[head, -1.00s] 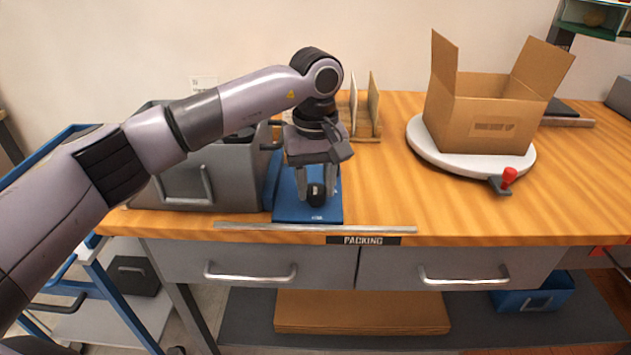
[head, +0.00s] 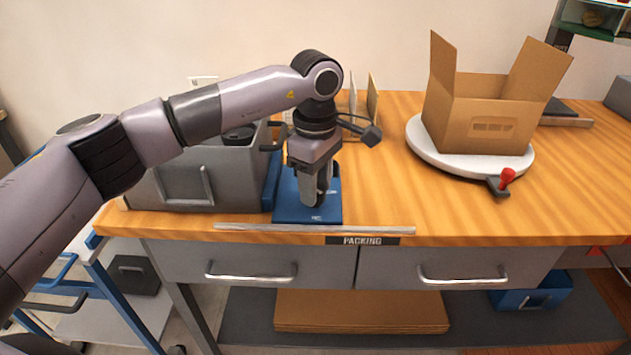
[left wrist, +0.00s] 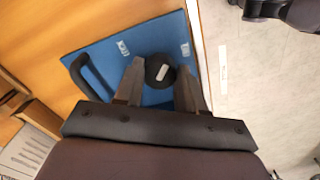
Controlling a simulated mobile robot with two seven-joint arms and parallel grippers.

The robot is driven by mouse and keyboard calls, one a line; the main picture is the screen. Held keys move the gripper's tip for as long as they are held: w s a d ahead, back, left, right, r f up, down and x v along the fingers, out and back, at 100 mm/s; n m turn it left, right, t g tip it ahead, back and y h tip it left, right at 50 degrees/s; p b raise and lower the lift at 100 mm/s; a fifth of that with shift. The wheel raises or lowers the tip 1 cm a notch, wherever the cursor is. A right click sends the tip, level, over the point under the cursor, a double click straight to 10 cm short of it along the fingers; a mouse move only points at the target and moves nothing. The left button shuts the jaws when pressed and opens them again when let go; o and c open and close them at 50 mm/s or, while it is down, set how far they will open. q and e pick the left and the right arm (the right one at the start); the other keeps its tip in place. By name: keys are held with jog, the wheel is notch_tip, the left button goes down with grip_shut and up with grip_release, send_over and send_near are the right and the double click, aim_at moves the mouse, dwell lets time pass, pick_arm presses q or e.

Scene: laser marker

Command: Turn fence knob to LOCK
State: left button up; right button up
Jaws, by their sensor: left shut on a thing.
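The fence knob (left wrist: 160,70) is round and black with a white pointer mark, on a blue plate (left wrist: 150,38). In the left wrist view the mark slants up toward the right-hand small white label (left wrist: 185,49); another label (left wrist: 122,47) lies to the upper left. The lettering is too small to read there. My left gripper (left wrist: 160,76) is shut on the knob, one finger on each side. In the head view my left gripper (head: 320,195) points down over the blue plate (head: 293,212), and its fingers mostly hide the knob. My right gripper is not in view.
A grey machine (head: 185,183) stands left of the plate. A black handle (left wrist: 88,78) rises beside the knob. An open cardboard box (head: 490,127) sits on a white turntable (head: 418,140) with a red-knobbed lever (head: 507,178). The wooden bench (head: 400,205) between is clear.

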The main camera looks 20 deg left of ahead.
pick_arm(q)
jog(key=n, duration=0.7)
jog(key=shift+w, duration=0.1)
jog(key=n, duration=0.4)
jog(key=shift+a+n+p, duration=0.1)
jog(key=shift+n+p, duration=0.25)
jog(key=shift+n, duration=1.55)
jog(key=o, duration=1.1)
jog(key=shift+c, duration=0.2)
jog(key=shift+r, duration=0.1)
jog(key=shift+r, duration=3.55)
